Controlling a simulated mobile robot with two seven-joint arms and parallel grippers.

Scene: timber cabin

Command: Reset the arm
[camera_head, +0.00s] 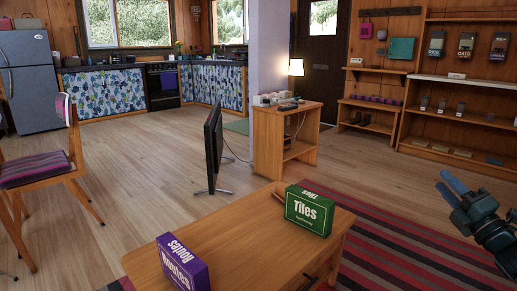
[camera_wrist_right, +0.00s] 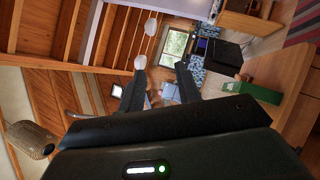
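My right gripper (camera_head: 447,186) is raised at the right edge of the head view, over the striped rug side of the room and to the right of the low wooden table. It holds nothing. In the right wrist view its two dark fingers (camera_wrist_right: 160,78) stand apart with an empty gap between them, and the room shows through tilted on its side. My left arm and gripper are not in the head view.
The low wooden table (camera_head: 236,240) carries a green Tiles box (camera_head: 309,211) and a purple Routes box (camera_head: 181,264). A dark screen (camera_head: 213,150) stands on the floor behind it. A chair (camera_head: 38,170) is at left. Shelves (camera_head: 462,110) line the right wall.

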